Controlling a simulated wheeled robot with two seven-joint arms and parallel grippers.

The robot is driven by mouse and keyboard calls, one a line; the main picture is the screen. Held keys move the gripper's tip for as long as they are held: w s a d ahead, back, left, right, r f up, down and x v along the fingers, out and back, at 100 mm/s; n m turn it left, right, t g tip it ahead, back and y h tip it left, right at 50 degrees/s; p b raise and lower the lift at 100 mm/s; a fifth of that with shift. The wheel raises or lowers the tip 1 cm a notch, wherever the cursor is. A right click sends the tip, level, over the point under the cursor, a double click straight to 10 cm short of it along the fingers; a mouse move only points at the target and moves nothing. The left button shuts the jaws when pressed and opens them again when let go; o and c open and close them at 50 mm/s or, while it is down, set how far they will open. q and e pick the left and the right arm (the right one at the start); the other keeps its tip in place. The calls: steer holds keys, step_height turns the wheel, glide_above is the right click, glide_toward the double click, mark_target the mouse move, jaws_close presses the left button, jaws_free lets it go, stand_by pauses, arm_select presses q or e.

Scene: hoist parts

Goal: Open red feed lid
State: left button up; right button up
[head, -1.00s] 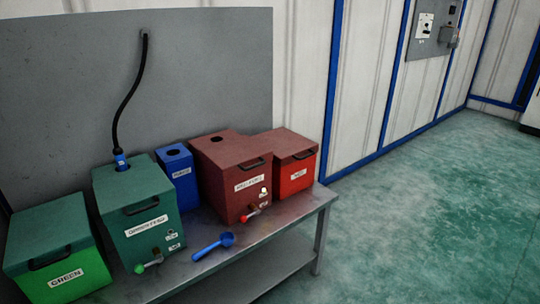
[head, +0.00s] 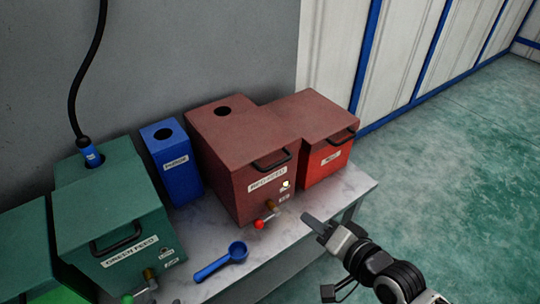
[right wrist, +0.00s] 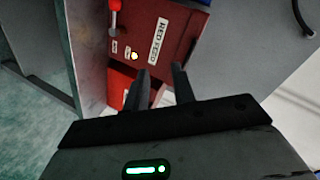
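The red feed box (head: 246,192) stands on the table with its dark red lid (head: 230,140) down. The lid has a black handle (head: 272,161) at its front edge and a round hole on top. In the right wrist view the "RED FEED" front (right wrist: 180,38) shows sideways beyond the fingers. My right gripper (head: 314,221) is in front of and to the right of the box, below the lid handle and apart from it. In the right wrist view its two fingers (right wrist: 163,82) are spread with nothing held. My left gripper is not in view.
A smaller red box (head: 325,168) adjoins on the right. A red-knobbed valve (head: 262,222) sticks out of the feed box's front. A blue purge box (head: 172,165), green feed box (head: 112,215) and blue scoop (head: 222,262) are to the left. Open floor lies right of the table (head: 290,236).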

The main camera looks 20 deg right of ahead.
mark_target(280, 164)
steer(key=w+d+r+m+t, duration=0.1)
steer(key=w+d+r+m, duration=0.1)
steer(key=w+r+m, duration=0.3)
steer(key=shift+m+y, duration=0.3)
steer(key=shift+m, duration=0.1)
steer(key=x, duration=1.4)
steer(key=shift+f+b, duration=0.1)
steer(key=shift+b, duration=0.25)
jaws_close()
